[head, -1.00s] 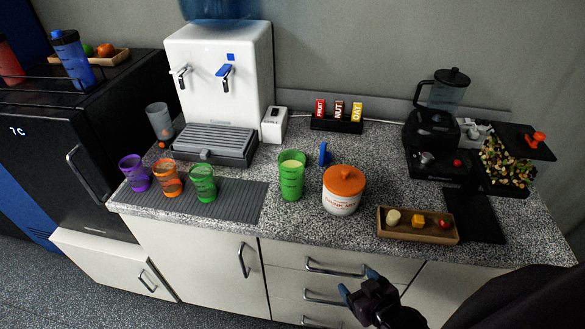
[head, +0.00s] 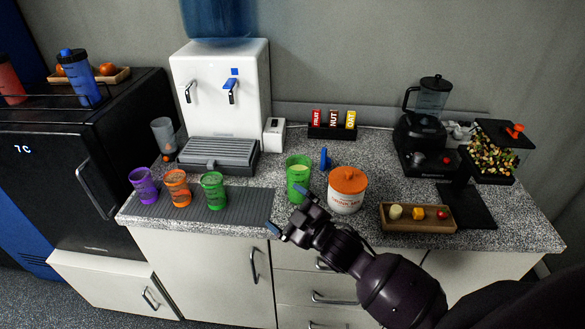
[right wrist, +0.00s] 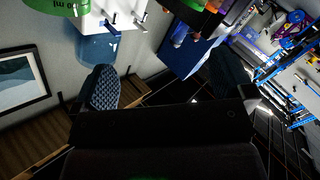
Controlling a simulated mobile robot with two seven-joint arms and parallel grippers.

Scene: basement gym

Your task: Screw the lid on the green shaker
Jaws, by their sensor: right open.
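A green shaker (head: 298,180) with pale contents stands upright and open-topped on the speckled counter, left of the orange-lidded jar. A smaller green cup (head: 213,190) stands on the grey ribbed mat; which one the task means cannot be told for certain. I cannot make out a loose lid for either. My right gripper (head: 290,212) is open and empty, in front of the counter's front edge and just nearer than the green shaker. In the right wrist view, part of a green vessel (right wrist: 50,6) shows at the top left, apart from the fingers.
An orange-lidded jar (head: 347,192) stands close right of the shaker, with a small blue object (head: 325,159) behind. Purple (head: 143,187) and orange (head: 177,188) cups share the mat (head: 248,205). A wooden tray (head: 418,226), blender (head: 425,140) and water dispenser (head: 222,85) stand around.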

